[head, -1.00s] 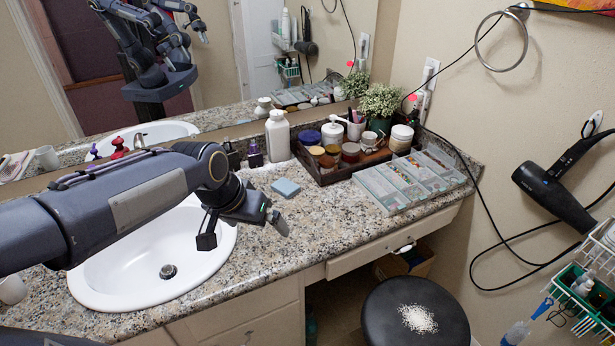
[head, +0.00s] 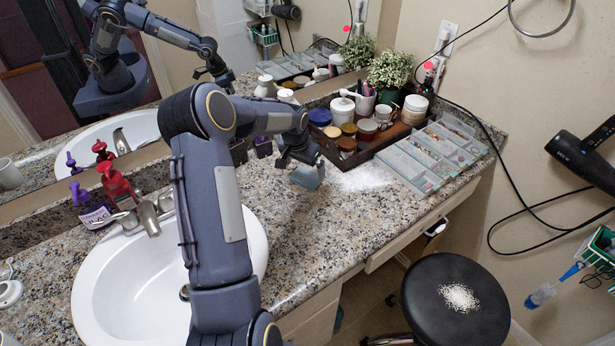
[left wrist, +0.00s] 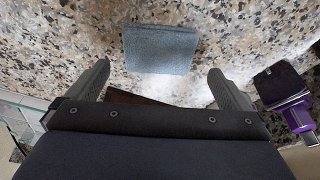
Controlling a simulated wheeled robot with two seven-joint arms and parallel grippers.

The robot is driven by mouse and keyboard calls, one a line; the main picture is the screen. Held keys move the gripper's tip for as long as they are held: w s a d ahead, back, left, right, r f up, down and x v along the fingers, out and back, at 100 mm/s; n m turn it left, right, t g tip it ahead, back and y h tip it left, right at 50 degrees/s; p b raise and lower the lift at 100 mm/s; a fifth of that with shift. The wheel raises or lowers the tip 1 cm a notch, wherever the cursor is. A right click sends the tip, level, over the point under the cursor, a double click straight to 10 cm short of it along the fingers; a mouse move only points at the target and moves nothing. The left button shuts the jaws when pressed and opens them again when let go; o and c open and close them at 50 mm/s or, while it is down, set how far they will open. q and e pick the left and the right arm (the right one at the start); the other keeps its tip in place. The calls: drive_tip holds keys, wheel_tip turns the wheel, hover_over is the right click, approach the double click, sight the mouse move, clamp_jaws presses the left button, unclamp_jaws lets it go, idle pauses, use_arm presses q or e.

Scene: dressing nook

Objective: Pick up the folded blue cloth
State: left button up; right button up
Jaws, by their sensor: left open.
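The folded blue cloth (head: 309,177) is a small grey-blue square lying on the speckled counter, just left of the dark tray. It also shows flat in the left wrist view (left wrist: 160,48), near the top middle. My left gripper (head: 300,165) is above and beside the cloth, pointing down, and partly covers it in the head view. In the left wrist view its two fingers (left wrist: 160,76) are apart, with the cloth ahead of them and between their lines. Nothing is held. I cannot tell the exact height above the cloth. My right gripper is not in view.
A dark tray (head: 350,158) of jars stands right of the cloth, with clear organizer boxes (head: 432,155) beyond it. A sink (head: 130,290) and red pump bottle (head: 117,186) are at left. A purple bottle (left wrist: 295,112) is near the right finger in the wrist view. Counter in front is clear.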

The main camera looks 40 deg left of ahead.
sight(306, 176)
use_arm(q)
drive_tip(key=shift+s+x, duration=0.1)
drive_tip(key=shift+x, duration=0.9)
drive_tip(key=shift+s+x, duration=0.15)
drive_tip(key=shift+x, duration=0.8)
drive_tip(key=shift+d, duration=0.15)
drive_tip(key=c, duration=1)
drive_tip(key=shift+o, duration=0.2)
drive_tip(key=shift+r, duration=0.4)
wheel_tip(306, 176, up, 2)
drive_tip(key=shift+r, duration=0.15)
drive_tip(key=d+r, duration=0.1)
drive_tip(key=s+d+r, duration=0.1)
drive_tip(key=r, duration=0.1)
drive_tip(key=s+d+r, duration=0.1)
drive_tip(key=d+r, duration=0.1)
drive_tip(key=shift+s+r+b, duration=0.1)
drive_tip(key=shift+r+b, duration=0.1)
drive_tip(key=shift+b, duration=0.15)
drive_tip(key=s+d+r+b, duration=0.1)
drive_tip(key=s+d+r, duration=0.3)
drive_tip(key=d, duration=0.4)
drive_tip(key=shift+s+r, duration=0.2)
drive_tip(key=shift+s, duration=0.2)
